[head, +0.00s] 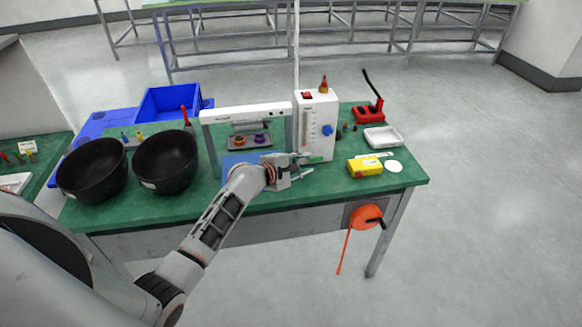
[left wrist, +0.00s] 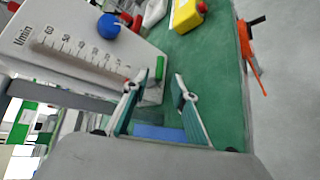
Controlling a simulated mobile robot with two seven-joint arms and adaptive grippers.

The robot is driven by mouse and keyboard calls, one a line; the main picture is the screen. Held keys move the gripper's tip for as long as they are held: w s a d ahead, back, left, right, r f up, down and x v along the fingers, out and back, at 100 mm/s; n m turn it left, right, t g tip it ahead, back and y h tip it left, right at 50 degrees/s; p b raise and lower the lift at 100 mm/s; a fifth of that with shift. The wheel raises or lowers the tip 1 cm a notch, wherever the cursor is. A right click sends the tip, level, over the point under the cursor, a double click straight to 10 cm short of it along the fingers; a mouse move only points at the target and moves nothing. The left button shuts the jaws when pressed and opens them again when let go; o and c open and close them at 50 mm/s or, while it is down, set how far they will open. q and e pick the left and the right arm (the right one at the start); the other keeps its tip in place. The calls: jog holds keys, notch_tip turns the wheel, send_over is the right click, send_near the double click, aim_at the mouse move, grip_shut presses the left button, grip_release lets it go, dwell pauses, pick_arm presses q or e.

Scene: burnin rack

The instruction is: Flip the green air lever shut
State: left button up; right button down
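The green air lever (left wrist: 159,68) is a small green bar low on the front of the white flow-meter box (left wrist: 75,45), past the l/min scale in the left wrist view. The box (head: 316,130) stands upright on the table in the head view, with a blue knob (head: 327,130) on its front. My left gripper (left wrist: 153,84) is open and empty, its fingers spread with the lever seen in the gap between the tips. In the head view the gripper (head: 303,165) is just in front of the box's lower front. Contact with the lever cannot be told. My right gripper is not in view.
A white frame (head: 246,110) stands left of the box, over a small tray with orange and purple parts. Two black bowls (head: 166,160) are farther left. A yellow container (head: 364,167) and a white tray (head: 383,137) lie right.

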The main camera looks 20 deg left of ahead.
pick_arm(q)
jog(key=v, duration=0.8)
